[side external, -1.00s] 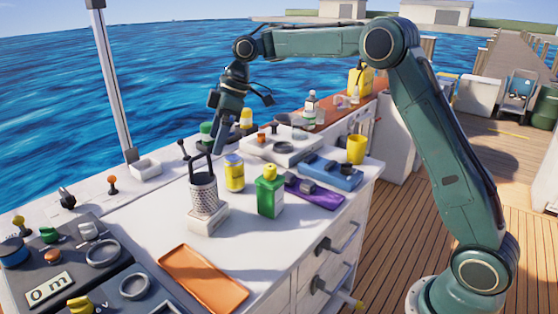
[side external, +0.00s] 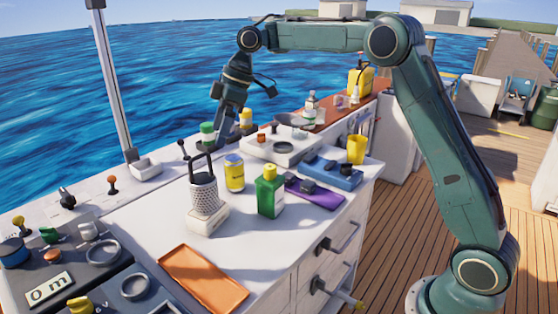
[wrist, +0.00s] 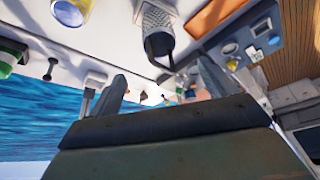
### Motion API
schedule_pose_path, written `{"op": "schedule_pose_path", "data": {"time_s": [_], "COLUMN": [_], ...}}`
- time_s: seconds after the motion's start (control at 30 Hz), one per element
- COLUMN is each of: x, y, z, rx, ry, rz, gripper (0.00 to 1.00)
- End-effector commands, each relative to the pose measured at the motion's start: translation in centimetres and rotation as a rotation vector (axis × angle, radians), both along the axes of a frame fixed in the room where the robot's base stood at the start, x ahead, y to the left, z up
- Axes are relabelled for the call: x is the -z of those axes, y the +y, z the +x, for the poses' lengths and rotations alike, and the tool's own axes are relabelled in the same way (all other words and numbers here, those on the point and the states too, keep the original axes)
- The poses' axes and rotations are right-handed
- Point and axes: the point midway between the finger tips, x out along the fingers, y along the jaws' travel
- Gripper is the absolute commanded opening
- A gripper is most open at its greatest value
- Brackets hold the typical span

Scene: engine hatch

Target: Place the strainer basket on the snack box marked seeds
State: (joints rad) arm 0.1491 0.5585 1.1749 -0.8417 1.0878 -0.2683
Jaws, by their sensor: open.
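The strainer basket (side external: 203,196) is a white perforated cup with a dark looped handle. It stands upright on a low white box (side external: 207,221); any marking on this box is too small to read, so I cannot tell whether it is the seeds box. My gripper (side external: 222,118) is open and empty, behind and above the basket, apart from it. In the wrist view the basket (wrist: 157,25) appears upside down, beyond the open fingers (wrist: 164,86), with its handle towards them. The fingertips are hard to make out in the side view.
A yellow can (side external: 234,173), a green bottle (side external: 270,191) and a purple item (side external: 318,194) stand or lie right of the basket. An orange tray (side external: 203,280) lies in front. Behind are a green-capped jar (side external: 207,133) and small levers.

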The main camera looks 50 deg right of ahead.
Motion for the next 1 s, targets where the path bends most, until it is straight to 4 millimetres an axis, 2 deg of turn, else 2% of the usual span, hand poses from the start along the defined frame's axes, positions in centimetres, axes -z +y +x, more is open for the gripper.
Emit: {"op": "schedule_pose_path", "data": {"time_s": [0.17,0.37,0.7,1.0], "x": [-1.4,-3.8,-6.7,-7.0], "y": [0.3,0.8,1.2,0.8], "z": [-1.4,-4.7,-12.7,-20.4], "rx": [0.04,0.136,0.342,0.521], "ry": [-0.003,-0.01,-0.022,-0.039], "rz": [0.001,0.006,0.014,0.019], "gripper": [0.83,0.83,0.83,0.83]}}
